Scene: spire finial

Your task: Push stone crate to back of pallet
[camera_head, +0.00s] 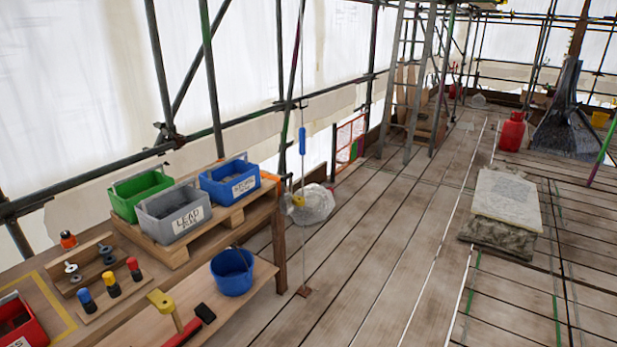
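Three open crates stand in a row on a small wooden pallet (222,226) on the workbench at the left. The green crate (126,207) is on the left, the grey crate (168,222) with a label that starts "LEAD" is in the middle, and the blue crate (232,191) is on the right. The blue crate's label is too small to read surely, so I cannot tell for certain which one is the stone crate. All three hold something dark or grey. Neither of my grippers shows in this view.
A blue bucket (231,279) stands in front of the pallet. Mallets (163,305), small capped tools (110,284), a wooden rack (85,264) and a red crate (18,328) occupy the bench's near left. A cord with a blue handle (302,141) hangs right of the bench.

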